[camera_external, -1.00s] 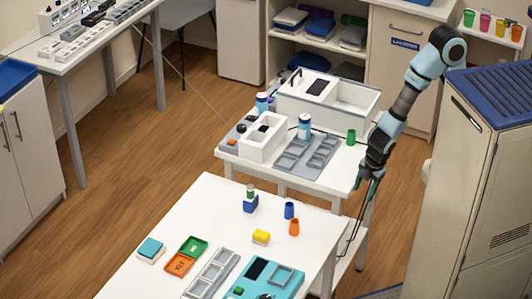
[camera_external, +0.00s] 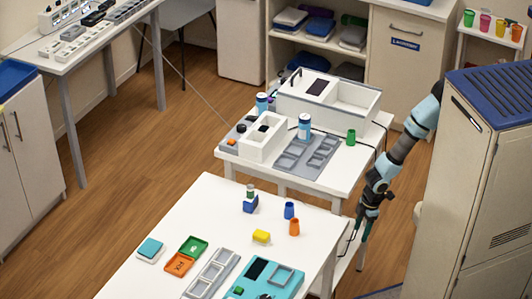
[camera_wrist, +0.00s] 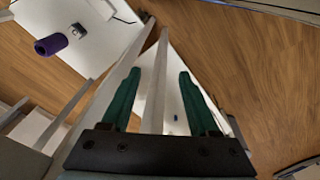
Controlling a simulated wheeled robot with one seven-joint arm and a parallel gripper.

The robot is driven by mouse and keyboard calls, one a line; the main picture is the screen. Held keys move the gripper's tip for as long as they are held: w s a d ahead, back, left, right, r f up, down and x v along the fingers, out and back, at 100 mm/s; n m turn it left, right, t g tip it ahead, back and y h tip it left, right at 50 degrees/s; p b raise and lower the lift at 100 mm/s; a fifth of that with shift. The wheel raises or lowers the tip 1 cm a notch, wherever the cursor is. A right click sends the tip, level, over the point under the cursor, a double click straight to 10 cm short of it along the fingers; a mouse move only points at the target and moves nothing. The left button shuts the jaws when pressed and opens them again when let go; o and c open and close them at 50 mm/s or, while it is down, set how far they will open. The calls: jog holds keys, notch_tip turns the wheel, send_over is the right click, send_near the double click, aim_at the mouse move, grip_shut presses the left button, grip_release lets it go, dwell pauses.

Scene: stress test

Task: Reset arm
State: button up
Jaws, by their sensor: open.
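My gripper (camera_external: 363,228) hangs pointing down in the external view, to the right of the front table and in front of the back table's right end. In the wrist view, the two green fingers of my gripper (camera_wrist: 160,73) are spread apart. My arm reaches down from the upper right, beside the beige cabinet.
The beige cabinet (camera_external: 490,190) stands close on the right.

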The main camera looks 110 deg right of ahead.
notch_tip(320, 180, down, 5)
jog(key=m+b, duration=0.1)
jog(key=b, duration=0.4)
notch_tip(320, 180, up, 26)
jog(key=p, duration=2.6)
jog(key=shift+a+p, duration=0.15)
jog(key=shift+p, duration=0.15)
jog(key=shift+w+r, duration=0.1)
